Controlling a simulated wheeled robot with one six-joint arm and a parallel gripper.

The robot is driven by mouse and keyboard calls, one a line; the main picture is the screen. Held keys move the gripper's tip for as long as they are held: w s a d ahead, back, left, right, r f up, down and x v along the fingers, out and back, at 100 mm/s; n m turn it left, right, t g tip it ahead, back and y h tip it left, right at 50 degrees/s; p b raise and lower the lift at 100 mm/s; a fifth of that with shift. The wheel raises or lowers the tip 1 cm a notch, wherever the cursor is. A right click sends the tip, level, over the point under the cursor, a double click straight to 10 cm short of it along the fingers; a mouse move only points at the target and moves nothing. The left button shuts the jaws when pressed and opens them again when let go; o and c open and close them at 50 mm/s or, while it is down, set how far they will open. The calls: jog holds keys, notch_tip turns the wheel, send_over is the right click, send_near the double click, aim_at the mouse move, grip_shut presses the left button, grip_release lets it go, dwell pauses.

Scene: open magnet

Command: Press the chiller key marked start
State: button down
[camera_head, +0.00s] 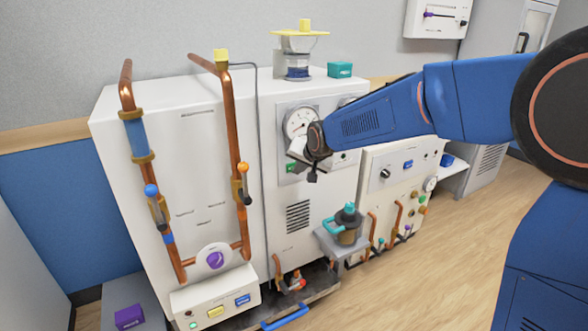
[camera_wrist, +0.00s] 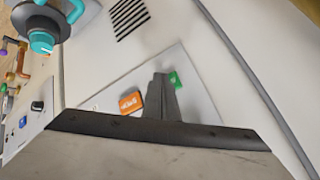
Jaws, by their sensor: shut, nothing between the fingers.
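The chiller is a tall white cabinet (camera_head: 325,205) with a round gauge (camera_head: 298,122) on its front panel. A green key (camera_head: 290,168) shows on that panel just left of my gripper (camera_head: 308,174). In the wrist view the green key (camera_wrist: 175,79) sits just beside the tips of my gripper (camera_wrist: 160,78), partly covered by them. An orange key (camera_wrist: 131,102) lies on the same panel, on the other side of the fingers. My gripper is shut and empty. I cannot read the key markings or tell whether the tips touch the panel.
Copper pipes (camera_head: 233,150) with valves stand on the cabinet at left. A grey shelf with a teal-lidded pot (camera_head: 349,222) juts out below my gripper. A lower white panel (camera_head: 400,170) with knobs stands to the right. Open wooden floor (camera_head: 470,250) lies in front.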

dwell(0.5)
jog(key=shift+s+d, duration=0.45)
jog(key=shift+s, duration=0.2)
jog(key=shift+s, duration=0.1)
jog(key=s+d, duration=0.1)
jog(key=s, duration=0.1)
jog(key=s+d, duration=0.1)
jog(key=s, duration=0.1)
jog(key=shift+d, duration=0.4)
dwell(0.5)
